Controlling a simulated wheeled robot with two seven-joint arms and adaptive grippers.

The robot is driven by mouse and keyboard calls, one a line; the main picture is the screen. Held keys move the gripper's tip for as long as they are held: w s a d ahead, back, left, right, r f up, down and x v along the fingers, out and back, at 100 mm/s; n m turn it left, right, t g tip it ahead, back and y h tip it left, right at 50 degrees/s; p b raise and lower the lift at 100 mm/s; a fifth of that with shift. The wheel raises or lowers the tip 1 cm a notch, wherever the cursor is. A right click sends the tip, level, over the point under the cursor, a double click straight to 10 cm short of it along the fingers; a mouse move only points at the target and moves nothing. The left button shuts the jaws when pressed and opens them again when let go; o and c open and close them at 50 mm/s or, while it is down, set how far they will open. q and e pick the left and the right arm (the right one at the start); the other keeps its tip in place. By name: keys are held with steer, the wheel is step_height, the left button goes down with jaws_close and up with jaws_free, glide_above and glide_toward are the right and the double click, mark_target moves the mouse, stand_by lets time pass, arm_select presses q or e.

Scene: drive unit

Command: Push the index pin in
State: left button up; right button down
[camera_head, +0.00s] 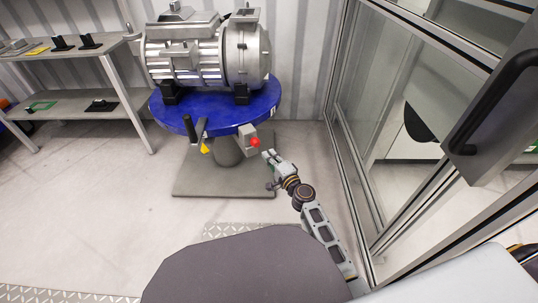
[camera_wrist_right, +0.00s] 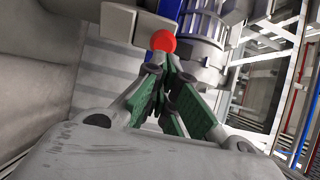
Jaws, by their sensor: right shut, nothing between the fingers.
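The index pin shows as a red ball knob (camera_head: 255,142) on a grey block (camera_head: 246,132) at the front edge of the blue round table (camera_head: 200,116). My right gripper (camera_head: 268,155) is just right of and below the knob, with its fingers shut and empty. In the right wrist view the red knob (camera_wrist_right: 163,41) is right beyond the tips of my right gripper (camera_wrist_right: 164,64). I cannot tell whether the tips touch it. The pin's shaft is hidden. My left gripper is not in view.
A large grey motor-like drive unit (camera_head: 205,52) sits on the blue table. A black-handled lever (camera_head: 190,127) and a yellow tag (camera_head: 205,149) are left of the knob. Shelves (camera_head: 130,98) stand at left. A glass-panelled frame (camera_head: 352,150) is close on the right.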

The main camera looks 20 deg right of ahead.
steer(key=v, duration=0.8)
steer(key=shift+s, duration=0.25)
stand_by(0.5)
steer(key=shift+s, duration=0.1)
